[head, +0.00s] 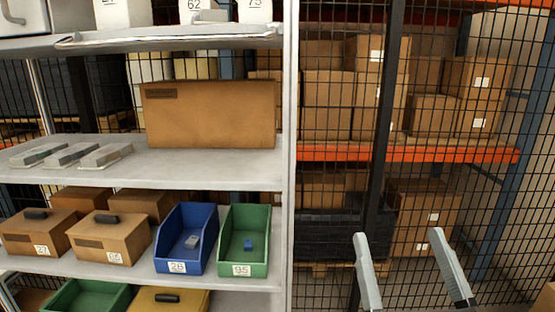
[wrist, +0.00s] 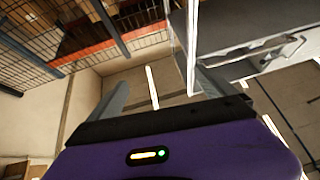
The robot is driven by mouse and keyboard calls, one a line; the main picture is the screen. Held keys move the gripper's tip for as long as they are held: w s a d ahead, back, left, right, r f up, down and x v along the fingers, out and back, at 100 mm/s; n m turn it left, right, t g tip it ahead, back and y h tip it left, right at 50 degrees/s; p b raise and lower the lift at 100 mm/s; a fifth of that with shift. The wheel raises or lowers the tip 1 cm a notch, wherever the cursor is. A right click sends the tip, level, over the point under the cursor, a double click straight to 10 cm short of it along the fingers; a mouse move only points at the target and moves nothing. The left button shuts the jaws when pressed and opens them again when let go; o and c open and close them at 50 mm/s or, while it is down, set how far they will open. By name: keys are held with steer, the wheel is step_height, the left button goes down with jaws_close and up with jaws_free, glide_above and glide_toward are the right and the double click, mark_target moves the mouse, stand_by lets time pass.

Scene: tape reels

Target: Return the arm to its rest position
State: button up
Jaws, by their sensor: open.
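My gripper (head: 412,270) shows at the lower right of the head view. Its two grey fingers stand well apart with nothing between them. It is to the right of the shelf unit, in front of the mesh fence. In the wrist view my gripper (wrist: 160,92) is also open and empty, with a finger on each side and the room's ceiling or wall beyond. The rest of my arm is out of sight in the head view.
The grey shelf unit (head: 150,165) fills the left. Behind a black mesh fence (head: 380,120) stand cartons (head: 345,95) on orange racking.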

steer(key=s+d+f+g+h+b, duration=0.1)
steer(key=s+f+g, duration=0.8)
steer(key=s+f, duration=1.9)
steer(key=s+d, duration=0.2)
steer(key=s, duration=0.2)
steer(key=shift+f+g, duration=0.2)
steer(key=shift+g, duration=0.1)
